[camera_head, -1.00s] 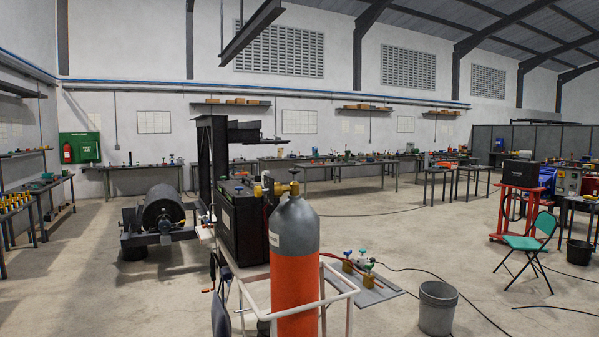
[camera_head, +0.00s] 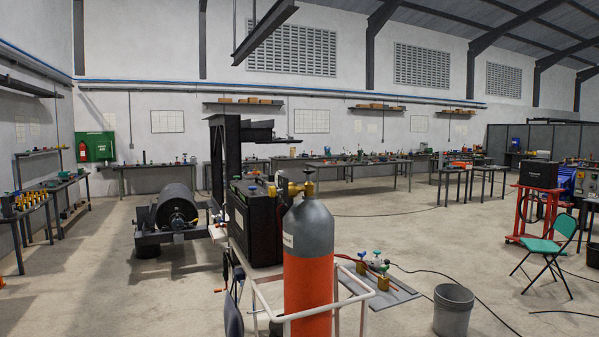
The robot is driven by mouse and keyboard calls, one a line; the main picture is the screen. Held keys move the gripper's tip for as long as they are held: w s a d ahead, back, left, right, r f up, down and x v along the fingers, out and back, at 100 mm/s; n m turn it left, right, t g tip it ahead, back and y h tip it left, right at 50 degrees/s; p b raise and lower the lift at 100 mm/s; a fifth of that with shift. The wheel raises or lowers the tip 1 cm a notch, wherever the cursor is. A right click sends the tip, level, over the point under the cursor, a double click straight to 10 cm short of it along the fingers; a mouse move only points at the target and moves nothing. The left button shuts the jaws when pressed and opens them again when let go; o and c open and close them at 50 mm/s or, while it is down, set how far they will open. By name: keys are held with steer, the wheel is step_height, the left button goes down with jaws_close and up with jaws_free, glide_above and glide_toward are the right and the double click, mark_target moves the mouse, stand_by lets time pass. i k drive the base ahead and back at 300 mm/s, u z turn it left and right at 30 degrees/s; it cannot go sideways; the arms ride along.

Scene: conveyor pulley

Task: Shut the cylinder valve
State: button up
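An orange cylinder with a grey top (camera_head: 309,265) stands upright on a white-railed cart (camera_head: 262,312) at the lower middle of the head view. Its brass valve (camera_head: 308,188) sits on top, with brass fittings to its left. Whether the valve is open or shut cannot be told at this size. My gripper is not in view.
A black box-shaped unit (camera_head: 255,222) stands behind the cylinder. A grey bucket (camera_head: 453,309) and a mat (camera_head: 385,292) with small valves are on the floor to the right. A green chair (camera_head: 544,247) stands further right. A roller (camera_head: 172,210) is at left. Open floor lies between.

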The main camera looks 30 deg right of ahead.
mark_target(309, 171)
steer(key=i, duration=0.95)
